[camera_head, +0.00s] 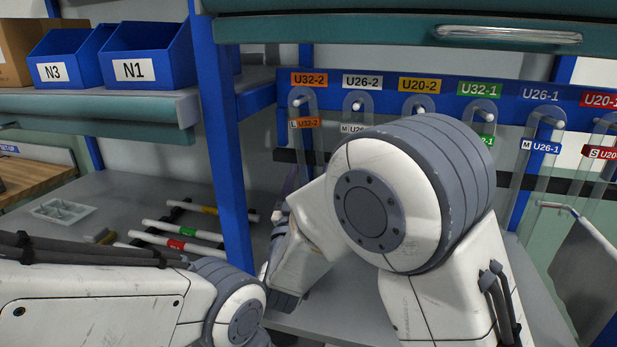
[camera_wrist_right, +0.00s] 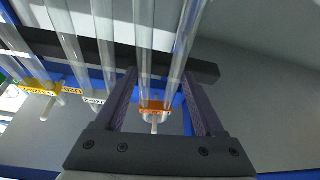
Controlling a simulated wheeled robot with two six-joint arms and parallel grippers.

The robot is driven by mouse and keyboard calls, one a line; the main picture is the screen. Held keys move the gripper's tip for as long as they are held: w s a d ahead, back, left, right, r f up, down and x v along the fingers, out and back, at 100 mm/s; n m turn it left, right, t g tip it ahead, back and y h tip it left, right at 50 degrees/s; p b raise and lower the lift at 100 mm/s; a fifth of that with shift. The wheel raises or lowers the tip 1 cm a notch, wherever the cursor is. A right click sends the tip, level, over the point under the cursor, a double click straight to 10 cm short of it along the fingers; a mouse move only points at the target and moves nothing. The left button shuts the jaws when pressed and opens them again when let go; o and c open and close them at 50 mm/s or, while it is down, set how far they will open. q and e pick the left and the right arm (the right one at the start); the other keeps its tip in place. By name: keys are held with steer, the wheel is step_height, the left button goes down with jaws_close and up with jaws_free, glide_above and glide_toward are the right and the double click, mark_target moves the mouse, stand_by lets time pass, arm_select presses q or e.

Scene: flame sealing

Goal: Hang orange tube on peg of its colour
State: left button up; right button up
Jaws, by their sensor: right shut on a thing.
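The orange tube is a clear U-shaped tube with an orange tag (camera_head: 305,123). In the head view its bend lies at the white-tipped peg (camera_head: 300,101) below the orange U32-2 sign (camera_head: 309,79); the peg's tip shows inside the bend. Whether the tube's weight rests on the peg I cannot tell. In the right wrist view my right gripper (camera_wrist_right: 160,75) has a dark finger on each side of the orange-tagged tube (camera_wrist_right: 155,106) and is shut on it. My right arm hides the tube's lower part in the head view. My left gripper is out of view.
Other clear tubes hang to the right, under white, yellow, green, blue (camera_head: 541,95) and red signs. A blue post (camera_head: 216,130) stands just left of the orange peg. Several rods (camera_head: 175,244) lie on a rack at the lower left. Blue bins (camera_head: 148,55) sit on the upper-left shelf.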

steer(key=shift+w+d, duration=0.1)
steer(key=shift+w, duration=0.15)
stand_by(1.2)
steer(key=o, duration=1.4)
steer(key=shift+f+b, duration=0.1)
steer(key=shift+b, duration=0.2)
stand_by(0.4)
